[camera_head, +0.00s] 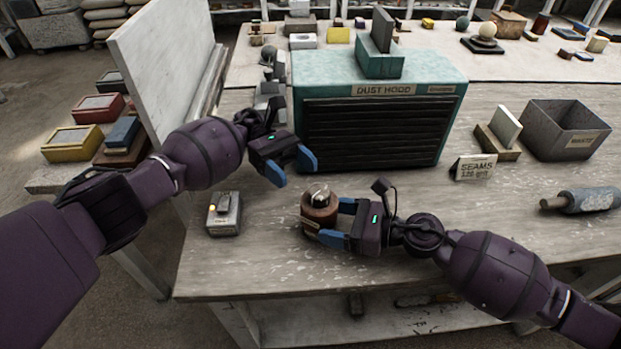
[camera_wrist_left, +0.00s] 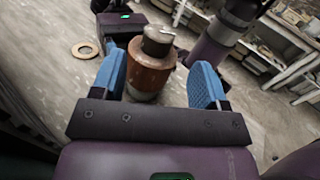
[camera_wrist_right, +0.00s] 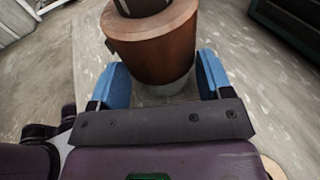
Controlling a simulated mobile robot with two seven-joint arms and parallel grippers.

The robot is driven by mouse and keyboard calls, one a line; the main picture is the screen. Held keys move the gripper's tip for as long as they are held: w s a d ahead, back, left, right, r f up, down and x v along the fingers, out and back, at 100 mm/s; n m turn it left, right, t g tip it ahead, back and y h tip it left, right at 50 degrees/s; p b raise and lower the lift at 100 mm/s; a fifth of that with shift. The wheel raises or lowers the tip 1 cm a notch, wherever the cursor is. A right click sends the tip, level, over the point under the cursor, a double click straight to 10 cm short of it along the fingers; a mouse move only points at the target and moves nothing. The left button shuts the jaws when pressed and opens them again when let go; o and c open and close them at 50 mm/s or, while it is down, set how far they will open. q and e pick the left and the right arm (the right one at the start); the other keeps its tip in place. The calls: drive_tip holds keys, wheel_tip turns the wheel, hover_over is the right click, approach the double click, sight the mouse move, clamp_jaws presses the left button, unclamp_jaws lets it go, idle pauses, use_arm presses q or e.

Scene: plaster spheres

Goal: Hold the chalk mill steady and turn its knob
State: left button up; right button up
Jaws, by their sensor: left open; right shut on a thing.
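The chalk mill (camera_head: 318,209) stands upright near the front of the workbench, with a brown wooden body and a metal knob (camera_head: 320,193) on top. My right gripper (camera_head: 335,221) is shut on the mill's body from the right; the right wrist view shows the body (camera_wrist_right: 160,45) between the blue fingers. My left gripper (camera_head: 291,169) is open and empty in the head view, above and left of the mill. In the left wrist view the mill (camera_wrist_left: 150,75) and its knob (camera_wrist_left: 158,40) show beyond the open blue fingers. The mill's base is partly hidden.
A teal dust hood (camera_head: 380,100) stands behind the mill. A small grey box with a lit lamp (camera_head: 225,214) sits to the left. A SEAMS sign (camera_head: 473,168), a grey bin (camera_head: 565,130) and a roller-like tool (camera_head: 585,200) are to the right. The bench front is mostly clear.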

use_arm(q)
drive_tip(key=a+n+t, duration=0.1)
drive_tip(key=n, duration=0.3)
drive_tip(key=n+t+y, duration=0.2)
drive_tip(key=n+t, duration=0.4)
drive_tip(key=n, duration=1.2)
approach(319, 190)
wheel_tip(319, 190, up, 2)
drive_tip(key=d, duration=0.1)
wheel_tip(319, 190, up, 4)
drive_tip(key=s+d+n+t+y, duration=0.2)
drive_tip(key=n+t+y, duration=0.3)
drive_tip(key=n, duration=0.8)
drive_tip(key=shift+g+y, duration=0.3)
drive_tip(key=shift+g, duration=0.3)
drive_tip(key=x, duration=1.2)
drive_tip(key=shift+w+d, duration=0.1)
drive_tip(key=shift+w, duration=0.05)
